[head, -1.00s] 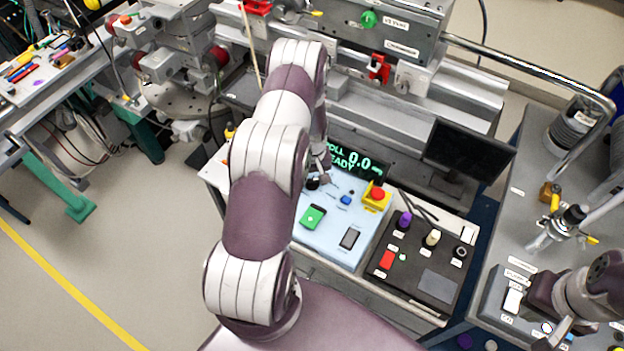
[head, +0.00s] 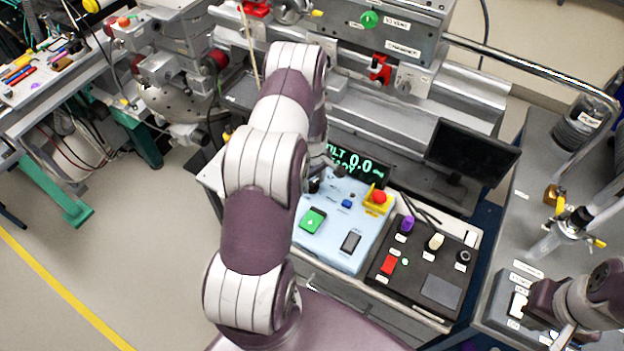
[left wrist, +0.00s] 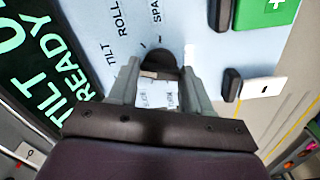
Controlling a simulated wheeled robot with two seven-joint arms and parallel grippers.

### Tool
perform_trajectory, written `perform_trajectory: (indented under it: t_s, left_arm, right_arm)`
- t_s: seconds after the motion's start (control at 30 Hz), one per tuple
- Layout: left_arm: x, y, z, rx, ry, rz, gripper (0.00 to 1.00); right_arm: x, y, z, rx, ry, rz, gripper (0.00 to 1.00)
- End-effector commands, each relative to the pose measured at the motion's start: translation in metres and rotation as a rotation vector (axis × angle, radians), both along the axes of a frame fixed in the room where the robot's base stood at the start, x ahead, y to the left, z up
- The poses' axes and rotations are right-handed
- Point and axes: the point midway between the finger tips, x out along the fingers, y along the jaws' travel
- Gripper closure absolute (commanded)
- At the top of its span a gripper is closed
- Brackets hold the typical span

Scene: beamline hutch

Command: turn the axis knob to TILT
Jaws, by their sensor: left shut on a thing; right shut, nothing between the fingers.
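The axis knob (left wrist: 157,60) is a dark round knob on a pale blue panel (head: 332,245), with the labels TILT, ROLL and a partly hidden third one beside it. My left gripper (left wrist: 160,72) is shut on the knob, one finger on each side. In the head view my left arm covers most of this gripper, and the knob is hard to make out. I cannot read the knob's pointer. The display (head: 357,165) reads TILT and 0.0; in the left wrist view it shows TILT and READY. My right gripper (head: 562,337) is shut and empty at the lower right.
On the blue panel are a green button (head: 312,220), a black rocker switch (head: 350,242) and a red emergency button (head: 379,197) in a yellow surround. A black control box (head: 440,289) stands to its right. A dark monitor (head: 472,152) stands behind.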

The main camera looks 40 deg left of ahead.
Motion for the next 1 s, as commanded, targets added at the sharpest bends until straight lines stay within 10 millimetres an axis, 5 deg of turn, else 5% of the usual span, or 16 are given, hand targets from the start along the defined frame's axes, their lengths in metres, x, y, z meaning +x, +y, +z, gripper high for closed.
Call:
perform_trajectory:
  t_s: [0.37,0.4,0.47,0.77,1.0]
  left_arm:
    - [0.001,0.001,0.001,0.002,-0.004,0.002,0.82]
    - [0.002,0.001,0.001,0.002,-0.004,0.002,0.38]
    - [0.001,0.001,0.001,0.001,-0.003,0.001,0.26]
    - [0.001,0.0,0.002,0.001,-0.002,0.001,0.26]
    - [0.002,0.001,0.047,0.003,-0.008,0.001,0.26]
  right_arm:
    - [0.0,0.0,0.0,0.0,0.0,0.0,1.0]
    - [0.0,0.0,0.0,0.0,0.0,0.0,1.0]
    - [0.0,0.0,0.0,0.0,0.0,0.0,1.0]
    - [0.0,0.0,-0.001,0.0,0.0,0.0,1.0]
    - [0.0,0.0,-0.013,0.0,0.0,0.0,1.0]
